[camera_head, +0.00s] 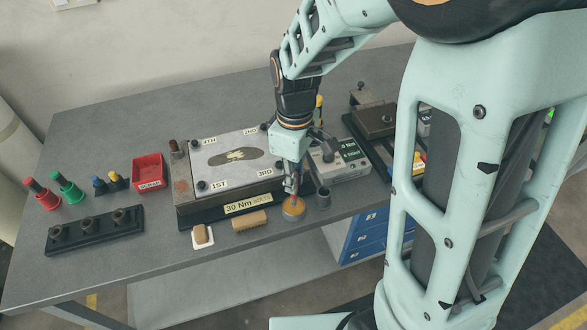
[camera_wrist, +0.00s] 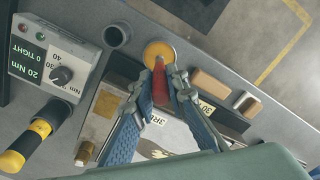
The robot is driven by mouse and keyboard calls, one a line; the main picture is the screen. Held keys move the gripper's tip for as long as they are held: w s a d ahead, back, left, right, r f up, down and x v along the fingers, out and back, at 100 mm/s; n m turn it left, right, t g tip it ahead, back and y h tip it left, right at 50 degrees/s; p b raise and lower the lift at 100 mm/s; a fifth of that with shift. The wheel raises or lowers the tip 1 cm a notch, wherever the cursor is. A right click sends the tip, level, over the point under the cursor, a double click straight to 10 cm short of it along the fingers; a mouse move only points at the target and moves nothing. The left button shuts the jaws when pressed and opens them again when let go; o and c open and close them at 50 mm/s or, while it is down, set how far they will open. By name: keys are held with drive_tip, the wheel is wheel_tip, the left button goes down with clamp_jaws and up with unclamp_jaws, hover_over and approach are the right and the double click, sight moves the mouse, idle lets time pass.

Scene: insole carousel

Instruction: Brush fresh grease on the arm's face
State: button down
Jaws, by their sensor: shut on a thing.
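My gripper (camera_head: 292,184) points down over the front of the bench. In the wrist view its blue fingers (camera_wrist: 163,86) are shut on a slim red-handled brush (camera_wrist: 159,72). The brush's lower end reaches the round orange-yellow grease tin (camera_head: 293,208), also seen in the wrist view (camera_wrist: 158,51); its bristles cannot be made out. Behind the gripper is the fixture with a pale plate (camera_head: 225,145), corner bolts marked 1ST to 4TH, and a dark insole-shaped face (camera_head: 222,158) with yellowish streaks. Part of this plate is hidden by my fingers in the wrist view.
A red bin (camera_head: 149,174) and black socket rack (camera_head: 95,231) are farther left.

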drive_tip(key=shift+f+b, duration=0.3)
drive_tip(key=shift+f, duration=0.15)
idle(1.1)
drive_tip(key=shift+r, duration=0.15)
drive_tip(key=shift+r+p, duration=2.7)
drive_tip(key=shift+r, duration=0.75)
drive_tip(key=shift+s+f, duration=0.1)
